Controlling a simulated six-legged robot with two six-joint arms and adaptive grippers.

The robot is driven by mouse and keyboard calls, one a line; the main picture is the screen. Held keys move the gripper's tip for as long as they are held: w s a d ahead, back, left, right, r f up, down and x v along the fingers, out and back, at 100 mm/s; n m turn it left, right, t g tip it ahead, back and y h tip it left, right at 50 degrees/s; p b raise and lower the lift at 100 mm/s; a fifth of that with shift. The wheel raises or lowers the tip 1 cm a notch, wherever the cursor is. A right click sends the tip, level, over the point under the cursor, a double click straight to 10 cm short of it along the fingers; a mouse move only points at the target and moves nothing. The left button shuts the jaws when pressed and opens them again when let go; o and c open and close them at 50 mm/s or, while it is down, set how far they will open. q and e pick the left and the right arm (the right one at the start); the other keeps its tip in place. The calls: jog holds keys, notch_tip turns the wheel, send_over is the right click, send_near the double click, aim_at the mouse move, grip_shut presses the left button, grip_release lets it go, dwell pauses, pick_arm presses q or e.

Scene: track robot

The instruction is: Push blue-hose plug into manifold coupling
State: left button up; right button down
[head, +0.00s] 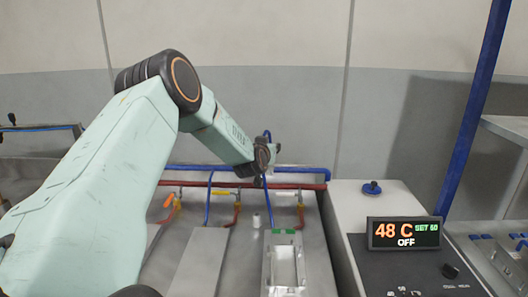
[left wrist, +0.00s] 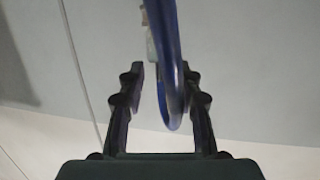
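My left gripper (head: 265,156) is held in the air above the pipework, its arm coming in from the left. In the left wrist view its two dark fingers (left wrist: 162,72) stand apart. The blue hose (left wrist: 173,70) makes a loop between them, and a small pale fitting (left wrist: 151,45), perhaps the plug, shows just past the fingertips. I see a gap beside the left finger; the right fingertip is partly behind the hose. In the head view the blue hose (head: 267,190) arches over the gripper and hangs below it. I cannot make out the manifold coupling for certain. My right gripper is out of view.
A red pipe (head: 290,186) and a blue pipe (head: 315,171) run along the back, with orange and yellow valve handles (head: 221,193). A small pale cylinder (head: 256,220) stands below. At right are a control box with a display (head: 404,233) and a blue post (head: 468,120).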

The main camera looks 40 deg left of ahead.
pick_arm(q)
jog(key=v, duration=1)
jog(key=shift+s+r, duration=0.15)
jog(key=shift+s, duration=0.1)
jog(key=shift+w+d, duration=0.1)
